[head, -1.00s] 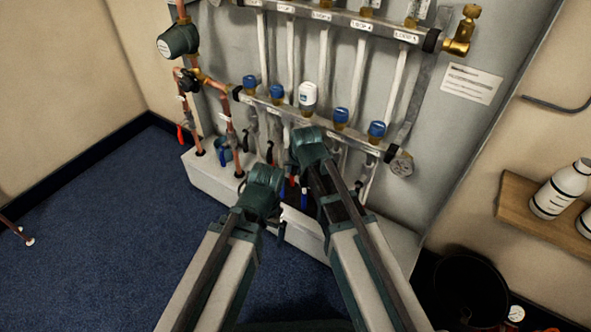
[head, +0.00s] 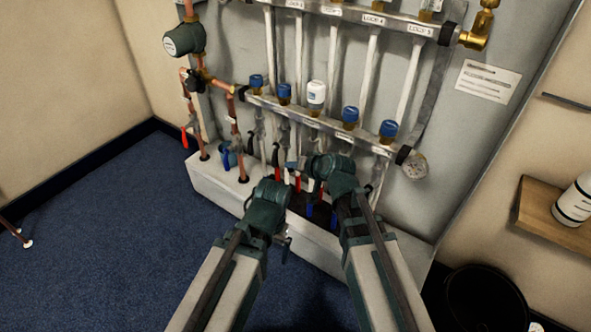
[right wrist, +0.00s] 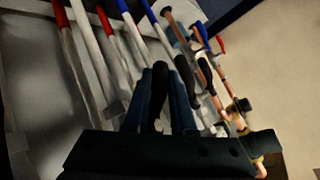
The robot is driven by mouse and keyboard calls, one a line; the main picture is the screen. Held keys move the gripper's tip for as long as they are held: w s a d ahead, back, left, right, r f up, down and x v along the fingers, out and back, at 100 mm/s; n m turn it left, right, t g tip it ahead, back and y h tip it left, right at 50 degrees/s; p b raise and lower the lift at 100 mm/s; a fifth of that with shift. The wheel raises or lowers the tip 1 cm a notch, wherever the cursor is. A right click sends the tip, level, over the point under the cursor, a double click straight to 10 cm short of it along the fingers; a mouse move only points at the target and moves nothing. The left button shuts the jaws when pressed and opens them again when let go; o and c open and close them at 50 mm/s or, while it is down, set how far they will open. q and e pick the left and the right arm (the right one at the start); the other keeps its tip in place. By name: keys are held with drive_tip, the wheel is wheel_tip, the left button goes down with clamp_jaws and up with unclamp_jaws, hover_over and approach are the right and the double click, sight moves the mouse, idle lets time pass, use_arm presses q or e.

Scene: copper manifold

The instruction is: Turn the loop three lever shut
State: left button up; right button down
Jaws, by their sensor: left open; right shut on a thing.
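The loop three lever is a black handle (right wrist: 160,92) below the white-capped valve (head: 316,95) on the lower manifold bar. My right gripper (head: 296,165) is shut on this handle; in the right wrist view its two dark blue fingers (right wrist: 161,100) stand on either side of it. In the head view the gripper mostly hides the lever, so its exact angle is hard to tell. My left gripper (head: 268,197) is open, lower and to the left, in front of the white box, apart from the levers. Its fingertips do not show clearly.
Other black levers (head: 276,153) hang close to the left, also in the right wrist view (right wrist: 187,80). Copper pipes (head: 238,140) and a red-handled valve (head: 184,137) stand further left. A white box (head: 225,189) runs below. A black bucket (head: 487,300) stands right.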

idle(0.3)
drive_tip(key=c, duration=0.8)
unclamp_jaws()
drive_tip(key=shift+o, duration=0.2)
drive_tip(key=shift+r, duration=0.1)
drive_tip(key=p+v, duration=0.4)
drive_tip(key=v, duration=0.3)
drive_tip(key=shift+s+p, duration=0.25)
drive_tip(key=shift+p, duration=0.05)
